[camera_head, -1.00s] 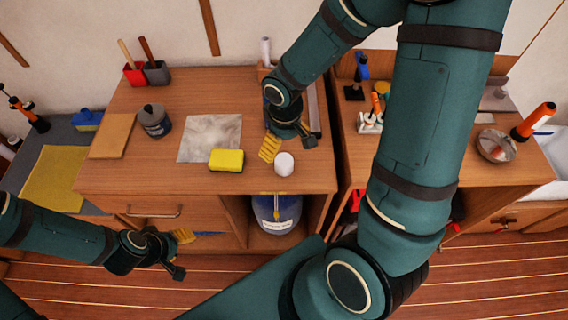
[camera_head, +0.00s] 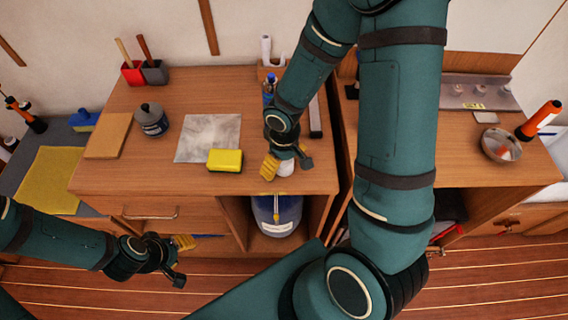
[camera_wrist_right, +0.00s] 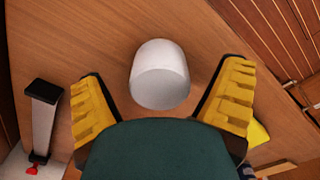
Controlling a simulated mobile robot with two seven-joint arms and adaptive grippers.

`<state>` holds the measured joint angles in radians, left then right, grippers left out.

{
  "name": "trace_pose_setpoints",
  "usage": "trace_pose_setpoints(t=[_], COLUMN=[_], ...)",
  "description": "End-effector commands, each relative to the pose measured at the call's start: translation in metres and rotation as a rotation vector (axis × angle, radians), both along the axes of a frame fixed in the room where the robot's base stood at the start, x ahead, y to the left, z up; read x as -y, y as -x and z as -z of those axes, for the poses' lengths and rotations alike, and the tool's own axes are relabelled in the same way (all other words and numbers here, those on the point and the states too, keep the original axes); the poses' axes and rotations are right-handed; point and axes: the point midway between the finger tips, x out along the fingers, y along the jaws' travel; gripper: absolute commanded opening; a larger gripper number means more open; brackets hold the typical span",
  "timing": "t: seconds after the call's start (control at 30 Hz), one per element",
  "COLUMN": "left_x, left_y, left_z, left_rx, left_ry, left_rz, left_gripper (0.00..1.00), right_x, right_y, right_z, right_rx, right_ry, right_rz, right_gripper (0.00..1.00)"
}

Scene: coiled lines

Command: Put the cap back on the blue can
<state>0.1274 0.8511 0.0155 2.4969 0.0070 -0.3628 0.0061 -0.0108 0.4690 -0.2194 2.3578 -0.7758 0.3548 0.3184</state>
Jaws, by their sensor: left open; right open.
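The white cap (camera_head: 285,169) stands near the front edge of the wooden cabinet top. My right gripper (camera_head: 287,163) is open over it and partly covers it in the head view. In the right wrist view the cap (camera_wrist_right: 160,74) lies between the spread yellow fingers of the gripper (camera_wrist_right: 165,92), with a gap on both sides. A slim blue can (camera_head: 269,90) stands further back, partly hidden behind my right arm; its top is hard to make out. My left gripper (camera_head: 182,259) is open and empty in front of the drawer, below the top.
A yellow sponge (camera_head: 225,160) lies just left of the cap, by a grey sheet (camera_head: 208,138). A dark lidded tin (camera_head: 152,120) and a board (camera_head: 108,136) are further left. A large blue container (camera_head: 277,215) sits in the open compartment below.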

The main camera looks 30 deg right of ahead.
Motion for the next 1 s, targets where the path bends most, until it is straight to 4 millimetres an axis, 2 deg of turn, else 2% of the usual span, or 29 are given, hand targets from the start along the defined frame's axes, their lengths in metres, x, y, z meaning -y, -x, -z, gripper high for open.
trace_pose_setpoints(t=[0.1,0.4,0.43,0.5,0.57,0.6,1.0], left_x=[0.0001,0.0002,0.0002,0.0002,0.0002,0.0001,0.0001], left_y=[0.0008,0.0007,0.0007,0.0006,0.0006,0.0005,0.0004], left_z=[0.0020,0.0013,0.0013,0.0014,0.0014,0.0015,0.0008], left_rx=[-0.002,-0.002,-0.002,-0.002,-0.002,-0.002,-0.001], left_ry=[0.000,0.000,0.000,0.000,0.000,0.000,0.000], left_rz=[0.002,0.002,0.002,0.002,0.001,0.001,0.000], left_gripper=[0.47,0.47,0.47,0.47,0.47,0.47,0.47], right_x=[-0.0002,0.0000,0.0000,0.0000,0.0001,0.0001,0.0001], right_y=[-0.0004,-0.0003,-0.0003,-0.0003,-0.0003,-0.0002,-0.0003], right_z=[0.0062,0.0056,0.0056,0.0056,0.0056,0.0056,0.0038], right_rx=[0.002,0.002,0.002,0.002,0.002,0.002,0.002], right_ry=[0.000,0.000,0.000,0.000,0.000,0.000,0.000], right_rz=[-0.001,-0.001,0.000,0.000,0.000,0.000,0.000], right_gripper=[0.93,0.93,0.91,0.68,0.51,0.45,0.43])
